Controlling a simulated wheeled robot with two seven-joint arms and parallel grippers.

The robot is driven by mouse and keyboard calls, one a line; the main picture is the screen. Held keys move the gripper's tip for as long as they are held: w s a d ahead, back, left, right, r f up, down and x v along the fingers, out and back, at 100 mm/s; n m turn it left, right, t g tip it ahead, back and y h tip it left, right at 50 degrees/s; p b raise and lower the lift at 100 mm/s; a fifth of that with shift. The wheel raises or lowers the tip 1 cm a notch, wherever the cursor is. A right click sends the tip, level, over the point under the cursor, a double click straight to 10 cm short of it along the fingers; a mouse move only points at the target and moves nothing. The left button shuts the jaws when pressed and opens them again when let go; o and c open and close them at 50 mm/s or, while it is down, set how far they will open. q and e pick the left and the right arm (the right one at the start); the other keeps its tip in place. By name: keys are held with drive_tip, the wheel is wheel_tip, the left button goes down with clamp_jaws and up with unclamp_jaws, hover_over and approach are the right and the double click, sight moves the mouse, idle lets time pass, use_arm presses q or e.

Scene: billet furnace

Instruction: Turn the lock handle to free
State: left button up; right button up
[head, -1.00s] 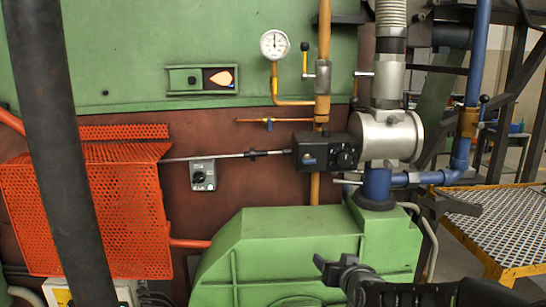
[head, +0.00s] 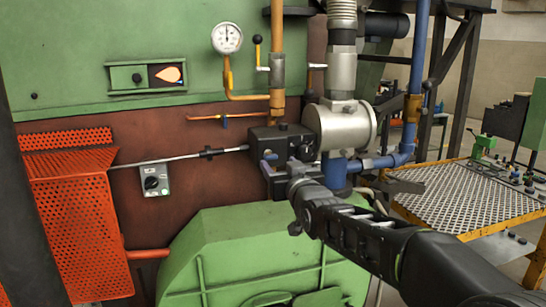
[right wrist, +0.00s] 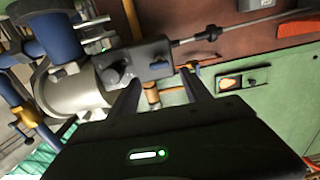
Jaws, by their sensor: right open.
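No handle carries a readable lock label, so I cannot tell for certain which is the lock handle. A small grey switch box with a black rotary handle (head: 152,183) is on the brown wall at left. A black box (head: 284,139) sits left of the silver burner body; its front knob is partly hidden by my gripper. My right gripper (head: 283,165) is open in front of this box, holding nothing. In the right wrist view, the spread fingers (right wrist: 160,78) point at the black box (right wrist: 150,61); contact cannot be told. My left gripper is out of view.
A thin rod (head: 180,158) runs left from the black box. An orange mesh guard (head: 75,220) stands at left. A gauge (head: 227,38) and yellow pipe (head: 277,60) are above. A green housing (head: 260,250) is below; a mesh table (head: 450,195) is at right.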

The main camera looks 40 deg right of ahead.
sight(272, 157)
drive_tip(key=p+x, duration=0.2)
drive_tip(key=x, duration=0.3)
drive_tip(key=shift+w+d, duration=0.15)
drive_tip(key=shift+w, duration=0.2)
drive_tip(key=shift+c, duration=0.4)
clamp_jaws()
